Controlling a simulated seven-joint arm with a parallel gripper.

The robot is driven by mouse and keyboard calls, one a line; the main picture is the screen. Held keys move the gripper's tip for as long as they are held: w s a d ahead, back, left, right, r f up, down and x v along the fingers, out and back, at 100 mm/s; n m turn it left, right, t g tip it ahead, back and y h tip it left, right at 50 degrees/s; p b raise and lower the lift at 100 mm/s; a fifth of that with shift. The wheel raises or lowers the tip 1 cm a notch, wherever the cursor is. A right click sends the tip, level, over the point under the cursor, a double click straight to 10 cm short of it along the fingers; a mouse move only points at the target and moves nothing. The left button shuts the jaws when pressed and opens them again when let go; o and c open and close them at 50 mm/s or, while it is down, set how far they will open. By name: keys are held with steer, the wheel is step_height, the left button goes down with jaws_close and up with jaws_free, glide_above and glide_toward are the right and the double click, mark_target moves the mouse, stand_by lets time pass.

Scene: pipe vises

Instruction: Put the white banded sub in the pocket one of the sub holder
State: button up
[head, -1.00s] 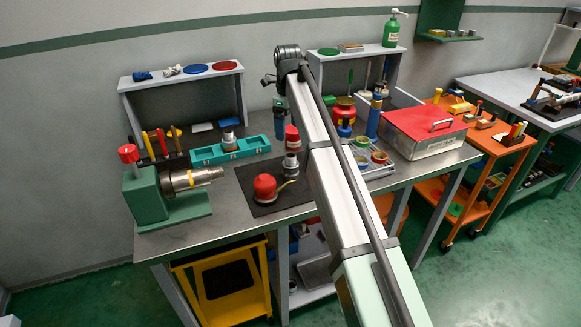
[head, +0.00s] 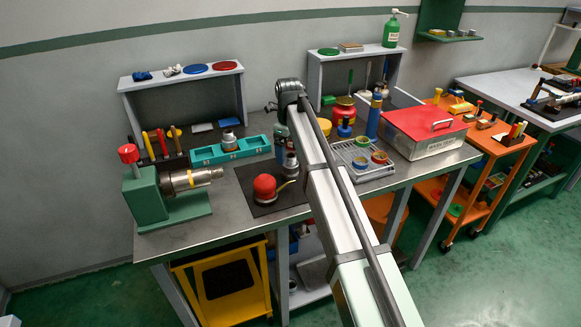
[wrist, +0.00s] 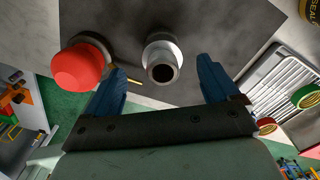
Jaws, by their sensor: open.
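The white banded sub (wrist: 163,52) stands upright on the dark mat, a metal piece with a pale band and an open bore. In the head view the sub (head: 291,168) is partly hidden by my arm. My gripper (wrist: 160,85) is open, with its blue fingers on either side of the sub's line and a gap to each. In the head view my gripper (head: 280,150) is just above and beside the sub. The teal sub holder (head: 203,156) lies behind and left of the mat. Another metal sub (head: 228,140) sits in its middle; pocket numbers are not readable.
A red-domed item (head: 264,187) stands on the mat (head: 270,205) close left of the sub; it shows in the wrist view (wrist: 78,68). The green vise (head: 150,195) is at left. A wire tray (head: 375,172) with colored rings is at right.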

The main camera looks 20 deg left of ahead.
mark_target(290, 155)
steer(key=f, duration=0.5)
steer(key=shift+w+d, duration=0.1)
steer(key=shift+d, duration=0.1)
steer(key=shift+r, duration=0.1)
steer(key=shift+r, duration=0.1)
steer(key=c, duration=1.5)
